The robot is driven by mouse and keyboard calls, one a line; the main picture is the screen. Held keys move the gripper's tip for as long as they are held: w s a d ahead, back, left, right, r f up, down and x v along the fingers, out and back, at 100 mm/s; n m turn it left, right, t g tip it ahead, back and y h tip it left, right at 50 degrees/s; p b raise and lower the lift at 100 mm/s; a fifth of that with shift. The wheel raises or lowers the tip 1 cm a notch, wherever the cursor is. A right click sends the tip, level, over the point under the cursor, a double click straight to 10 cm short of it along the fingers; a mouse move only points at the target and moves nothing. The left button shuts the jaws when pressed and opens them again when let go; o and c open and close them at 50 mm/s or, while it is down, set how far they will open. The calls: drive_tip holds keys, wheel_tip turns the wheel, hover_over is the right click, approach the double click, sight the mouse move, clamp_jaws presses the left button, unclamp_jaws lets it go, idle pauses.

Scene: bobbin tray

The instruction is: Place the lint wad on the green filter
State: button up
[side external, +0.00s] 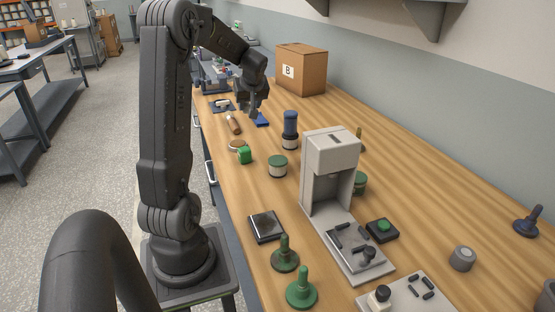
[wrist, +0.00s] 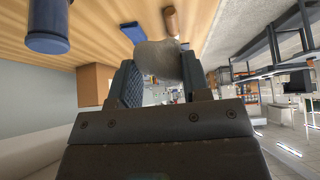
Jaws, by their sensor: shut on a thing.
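My gripper (wrist: 160,80) is shut on a pale grey-white lint wad (wrist: 158,58), held between the two fingertips in the wrist view. In the side external view my gripper (side external: 253,112) hangs over the far part of the bench, just by a flat blue pad (side external: 262,120). The wad is too small there to make out clearly. A small bright green block (side external: 244,155), perhaps the green filter, lies nearer the camera than my gripper, beside a tan disc (side external: 237,144). The wad is apart from it.
A blue-topped jar (side external: 290,127) stands right of my gripper, and a brown cylinder (side external: 233,124) lies to its left. A green-lidded jar (side external: 277,167) and a grey machine (side external: 330,165) stand nearer the camera. A cardboard box (side external: 302,70) is at the back.

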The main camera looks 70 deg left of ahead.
drive_tip(key=s+d, duration=0.2)
drive_tip(key=d, duration=0.1)
drive_tip(key=s+d, duration=0.2)
drive_tip(key=d, duration=0.1)
drive_tip(key=s+d, duration=0.2)
drive_tip(key=d, duration=0.1)
drive_tip(key=shift+f, duration=0.15)
hover_over(276, 157)
drive_tip(key=d, duration=0.2)
wheel_tip(276, 157, down, 7)
drive_tip(key=shift+d+f, duration=0.1)
drive_tip(key=shift+f, duration=1.95)
drive_tip(key=shift+f, duration=0.15)
drive_tip(key=o, duration=0.9)
